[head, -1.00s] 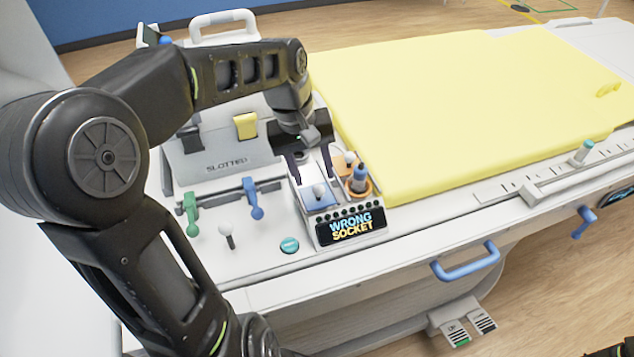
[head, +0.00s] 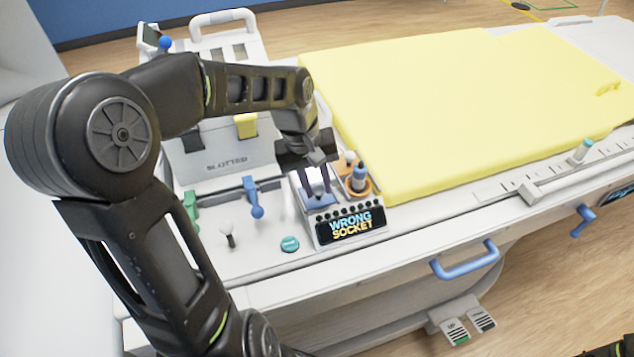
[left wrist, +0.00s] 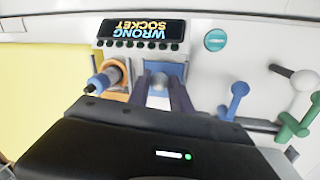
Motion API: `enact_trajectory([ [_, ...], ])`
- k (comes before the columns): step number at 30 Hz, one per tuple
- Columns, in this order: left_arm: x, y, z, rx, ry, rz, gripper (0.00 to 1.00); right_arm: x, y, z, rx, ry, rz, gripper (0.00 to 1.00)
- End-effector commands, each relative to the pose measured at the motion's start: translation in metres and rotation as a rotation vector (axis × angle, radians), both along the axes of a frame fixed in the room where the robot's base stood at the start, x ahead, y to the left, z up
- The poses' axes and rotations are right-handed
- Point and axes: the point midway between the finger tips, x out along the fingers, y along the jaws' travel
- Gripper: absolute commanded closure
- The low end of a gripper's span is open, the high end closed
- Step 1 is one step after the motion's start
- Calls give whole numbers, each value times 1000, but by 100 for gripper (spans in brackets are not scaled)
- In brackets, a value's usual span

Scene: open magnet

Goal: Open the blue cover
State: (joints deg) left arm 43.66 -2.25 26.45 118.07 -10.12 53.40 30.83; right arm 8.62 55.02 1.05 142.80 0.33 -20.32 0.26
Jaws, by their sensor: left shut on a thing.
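The blue cover (head: 326,202) is a small blue plate with a pale round knob, on the white console just behind the "WRONG SOCKET" display. It also shows in the left wrist view (left wrist: 177,69), lying flat between the fingers, its knob at their tips. My left gripper (head: 318,192) reaches down over the cover from behind. In the left wrist view its two dark fingers (left wrist: 160,85) are shut on the knob. The fingers and hand hide part of the cover and what lies behind it.
An orange socket with a blue plug (head: 359,178) stands close right of the cover. The display (head: 350,225) is in front. Blue (head: 254,198) and green (head: 190,205) levers and a teal button (head: 289,244) are left. A yellow mattress (head: 470,110) lies right.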

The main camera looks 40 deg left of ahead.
Motion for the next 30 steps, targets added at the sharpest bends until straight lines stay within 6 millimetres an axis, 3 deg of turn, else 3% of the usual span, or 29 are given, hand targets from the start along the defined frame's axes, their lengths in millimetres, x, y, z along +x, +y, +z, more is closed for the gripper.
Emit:
enact_trajectory([
  [7, 0, 0, 0, 0, 0, 0, 100, 0, 0, 0, 0, 0, 0, 100],
  [30, 0, 0, 0, 1, -1, 0, 100, 0, 0, 0, 0, 0, 0, 100],
])
